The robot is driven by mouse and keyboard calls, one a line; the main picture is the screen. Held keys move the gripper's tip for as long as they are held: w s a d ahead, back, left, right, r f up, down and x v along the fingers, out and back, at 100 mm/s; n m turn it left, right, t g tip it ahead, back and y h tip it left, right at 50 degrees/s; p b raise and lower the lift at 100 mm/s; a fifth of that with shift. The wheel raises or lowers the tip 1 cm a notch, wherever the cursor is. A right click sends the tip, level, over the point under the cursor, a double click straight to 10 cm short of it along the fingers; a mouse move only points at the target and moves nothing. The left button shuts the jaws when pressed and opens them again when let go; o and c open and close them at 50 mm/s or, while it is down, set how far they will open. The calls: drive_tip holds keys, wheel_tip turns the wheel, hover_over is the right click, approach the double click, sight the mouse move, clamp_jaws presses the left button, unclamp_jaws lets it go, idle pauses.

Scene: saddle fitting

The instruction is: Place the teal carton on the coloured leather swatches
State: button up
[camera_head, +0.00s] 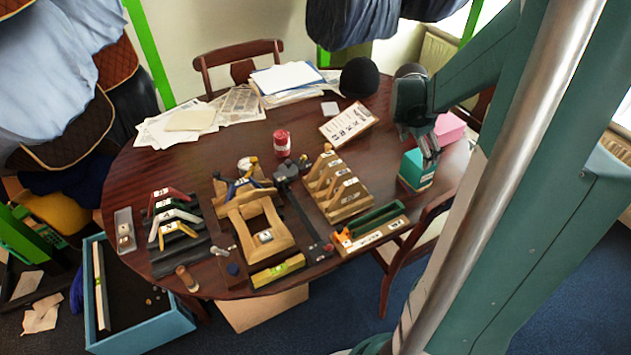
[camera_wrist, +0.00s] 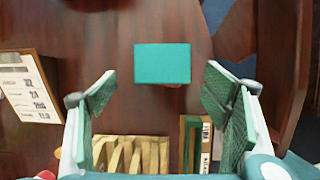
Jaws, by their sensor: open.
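The teal carton (camera_head: 415,171) stands on the right side of the round wooden table. In the wrist view the teal carton (camera_wrist: 162,63) shows its plain top, ahead of the fingertips and centred between them. My gripper (camera_head: 431,155) is open and empty, above and close to the carton in the head view. In the wrist view both fingers of my gripper (camera_wrist: 159,84) are spread wide, apart from the carton. A pink stack (camera_head: 450,128) lies just behind the carton; I cannot tell whether it is the coloured leather swatches. No other swatches are clear.
A slotted wooden rack (camera_head: 336,186) and a long tray with a green piece (camera_head: 375,230) stand left and front of the carton. A labelled board (camera_head: 348,124) and a black dome (camera_head: 359,78) lie behind. A chair (camera_head: 418,240) is at the right edge.

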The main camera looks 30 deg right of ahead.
drive_tip(key=a+r+m+t+y, duration=0.15)
drive_tip(key=a+r+m, duration=0.3)
drive_tip(key=a, duration=0.75)
drive_tip(key=a+r+m+t, duration=0.2)
drive_tip(key=a+r+m, duration=0.3)
drive_tip(key=a, duration=0.7)
drive_tip(key=s+a+r+m+t+y, duration=0.1)
drive_tip(key=s+a+m, duration=0.3)
drive_tip(key=a, duration=0.6)
drive_tip(key=s+a+r+m+t+y, duration=0.2)
drive_tip(key=s+a+m, duration=0.2)
drive_tip(key=a, duration=0.7)
drive_tip(key=shift+s+r, duration=0.2)
drive_tip(key=shift+r, duration=0.05)
